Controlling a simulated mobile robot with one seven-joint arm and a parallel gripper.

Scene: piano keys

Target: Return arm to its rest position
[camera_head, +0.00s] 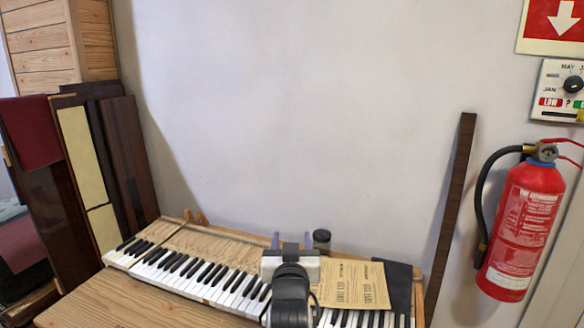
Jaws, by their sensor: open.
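My gripper (291,239) shows at the lower middle, over the piano keyboard (190,270). Its two bluish fingers point away toward the wall and stand apart, with nothing visible between them. The white hand and my dark wrist hide some of the keys behind them. The keyboard runs from the left to the lower right, with white and black keys in a wooden case. I cannot tell how high the fingers are above the case or whether they touch it.
Tan booklets (354,284) lie over the keys right of my wrist, beside a dark flat item (397,285). A small dark jar (321,240) stands behind. A dark plank (452,210) leans on the wall. A red fire extinguisher (522,225) hangs right. Dark panels (115,150) stand left.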

